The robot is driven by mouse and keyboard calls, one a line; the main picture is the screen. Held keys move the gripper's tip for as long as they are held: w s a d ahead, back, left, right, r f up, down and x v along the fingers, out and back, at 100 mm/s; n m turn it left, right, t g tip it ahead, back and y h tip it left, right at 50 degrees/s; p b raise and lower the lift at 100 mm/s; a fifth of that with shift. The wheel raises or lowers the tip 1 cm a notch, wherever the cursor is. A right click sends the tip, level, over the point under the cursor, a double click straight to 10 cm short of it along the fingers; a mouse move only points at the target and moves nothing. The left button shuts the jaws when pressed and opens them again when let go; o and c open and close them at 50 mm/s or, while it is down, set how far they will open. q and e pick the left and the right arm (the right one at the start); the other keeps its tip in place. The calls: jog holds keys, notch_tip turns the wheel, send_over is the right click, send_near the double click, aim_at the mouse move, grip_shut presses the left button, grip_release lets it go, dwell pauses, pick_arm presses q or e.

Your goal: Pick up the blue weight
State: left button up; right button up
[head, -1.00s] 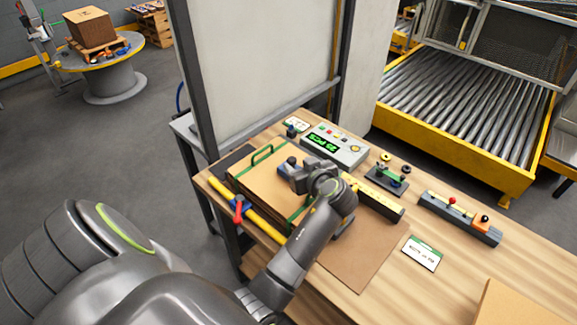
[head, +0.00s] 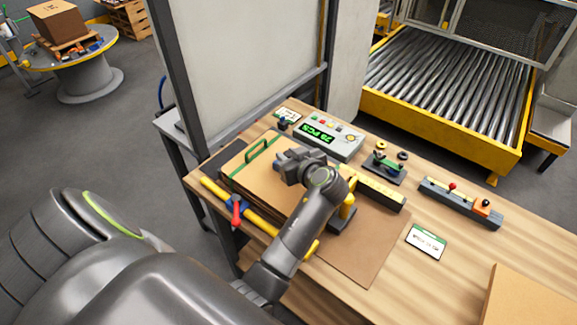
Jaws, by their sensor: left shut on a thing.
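My left gripper (head: 284,166) is over the brown sheet stack (head: 243,172) on the bench. It is shut on a small dark bluish thing at its fingertips, which I take to be the blue weight (head: 279,161). The gripper and wrist hide most of it, and I cannot tell whether it touches the stack. A green handle stands on the stack's far left edge. My right gripper is not in view.
A counter box (head: 327,139) with a green display stands behind the stack. A small fixture (head: 383,167), a lever block (head: 460,201) and a white card (head: 427,241) lie to the right. A yellow tool with a red lever (head: 237,211) lies along the front left.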

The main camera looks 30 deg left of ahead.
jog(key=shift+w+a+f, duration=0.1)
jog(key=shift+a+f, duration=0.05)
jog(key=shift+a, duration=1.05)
